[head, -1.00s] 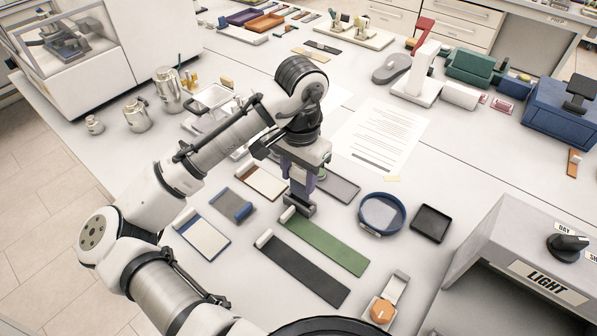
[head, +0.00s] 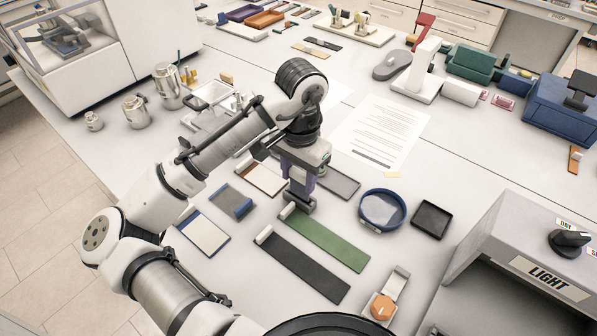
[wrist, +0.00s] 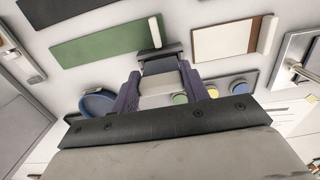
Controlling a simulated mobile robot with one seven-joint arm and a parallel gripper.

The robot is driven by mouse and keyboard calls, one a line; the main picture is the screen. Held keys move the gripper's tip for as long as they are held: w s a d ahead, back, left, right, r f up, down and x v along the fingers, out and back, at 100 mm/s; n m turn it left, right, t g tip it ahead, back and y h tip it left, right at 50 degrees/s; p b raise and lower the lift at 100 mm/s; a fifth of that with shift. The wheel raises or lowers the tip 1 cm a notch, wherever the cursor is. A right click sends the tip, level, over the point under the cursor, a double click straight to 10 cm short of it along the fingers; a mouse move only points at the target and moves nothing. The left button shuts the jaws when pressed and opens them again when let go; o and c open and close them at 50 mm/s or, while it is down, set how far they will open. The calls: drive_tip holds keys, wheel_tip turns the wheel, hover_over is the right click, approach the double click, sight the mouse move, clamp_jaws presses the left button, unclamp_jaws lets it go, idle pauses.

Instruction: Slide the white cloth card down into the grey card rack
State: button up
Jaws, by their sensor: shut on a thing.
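My gripper (head: 300,187) points down between the green strip and the white-and-brown panel, with its purple fingers just above the grey card rack (head: 300,203). In the wrist view the fingers are shut on the white cloth card (wrist: 158,86), which shows as a pale piece between them. The dark grey rack (wrist: 160,52) lies just beyond the card in that view. The card's lower edge is hidden, so I cannot tell how deep it is in the rack. In the head view the fingers hide the card.
A green strip (head: 325,240) and a black strip (head: 300,268) lie in front of the rack. A white-and-brown panel (head: 262,179) lies to the left, a grey panel (head: 338,184) to the right. A blue ring dish (head: 382,209) and a black tray (head: 431,219) stand farther right.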

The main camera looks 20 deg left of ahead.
drive_tip(key=shift+f+b, duration=0.45)
drive_tip(key=shift+f, duration=0.55)
drive_tip(key=o, duration=1.2)
drive_tip(key=shift+r, duration=0.15)
drive_tip(key=r, duration=0.6)
drive_tip(key=r+b, duration=0.1)
drive_tip(key=r, duration=0.6)
drive_tip(key=shift+w+d+r, duration=0.1)
drive_tip(key=shift+w+r, duration=0.1)
drive_tip(key=shift+r, duration=0.1)
